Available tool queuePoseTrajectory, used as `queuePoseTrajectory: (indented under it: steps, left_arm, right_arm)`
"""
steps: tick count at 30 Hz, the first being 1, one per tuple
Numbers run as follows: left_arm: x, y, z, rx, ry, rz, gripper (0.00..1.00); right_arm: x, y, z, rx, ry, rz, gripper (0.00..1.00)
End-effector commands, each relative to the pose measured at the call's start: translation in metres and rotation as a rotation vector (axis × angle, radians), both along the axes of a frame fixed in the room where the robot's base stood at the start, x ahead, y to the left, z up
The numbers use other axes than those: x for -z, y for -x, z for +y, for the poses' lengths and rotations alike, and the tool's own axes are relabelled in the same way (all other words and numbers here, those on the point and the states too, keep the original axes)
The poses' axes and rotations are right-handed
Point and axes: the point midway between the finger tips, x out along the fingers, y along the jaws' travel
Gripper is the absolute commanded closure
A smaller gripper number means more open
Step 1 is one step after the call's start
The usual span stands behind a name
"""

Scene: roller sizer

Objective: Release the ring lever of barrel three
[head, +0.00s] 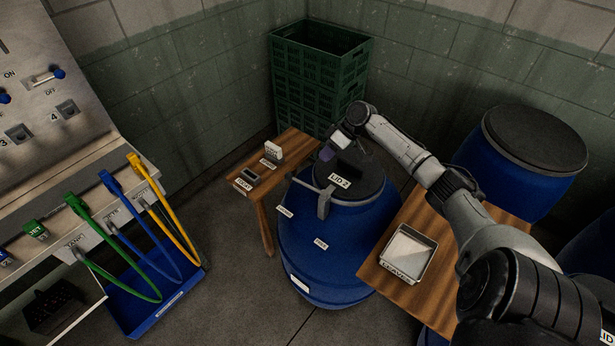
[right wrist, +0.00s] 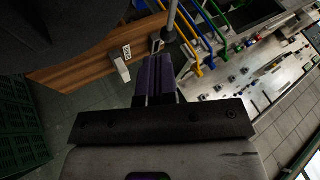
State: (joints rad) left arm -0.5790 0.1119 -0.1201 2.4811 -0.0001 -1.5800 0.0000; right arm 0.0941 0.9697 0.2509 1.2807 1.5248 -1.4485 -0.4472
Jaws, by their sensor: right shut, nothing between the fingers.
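A blue barrel (head: 345,255) stands in the middle of the head view with a dark lid labelled "LID 2" (head: 340,180). A grey ring lever (head: 325,203) sits at the front of its rim, below the lid label. I cannot read a barrel number three anywhere. My right gripper (head: 327,153) is over the far left part of the lid, apart from the lever. Its purple fingers (right wrist: 155,68) are together and empty in the right wrist view. My left gripper is out of view.
A small wooden table (head: 285,155) with little blocks stands left of the barrel. A wooden table (head: 375,275) with a metal tray (head: 428,275) is at right. Green crates (head: 278,70) are stacked behind. Another lidded barrel (head: 500,170) stands right. A panel with coloured hoses (head: 130,250) is left.

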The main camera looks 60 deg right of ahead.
Motion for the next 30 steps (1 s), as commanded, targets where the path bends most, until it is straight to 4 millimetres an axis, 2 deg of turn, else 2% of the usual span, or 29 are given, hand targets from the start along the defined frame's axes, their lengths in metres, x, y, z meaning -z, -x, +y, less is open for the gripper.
queuePoseTrajectory:
  steps: [5,21,30]
  left_arm:
    - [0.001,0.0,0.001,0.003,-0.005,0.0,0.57]
    - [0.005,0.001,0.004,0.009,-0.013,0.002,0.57]
    - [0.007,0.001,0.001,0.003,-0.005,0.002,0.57]
  right_arm:
    - [0.004,-0.002,0.002,0.0,-0.001,0.001,1.0]
    - [0.063,-0.033,0.038,0.0,-0.001,0.001,1.0]
    - [0.078,-0.041,0.046,0.0,0.001,0.001,1.0]
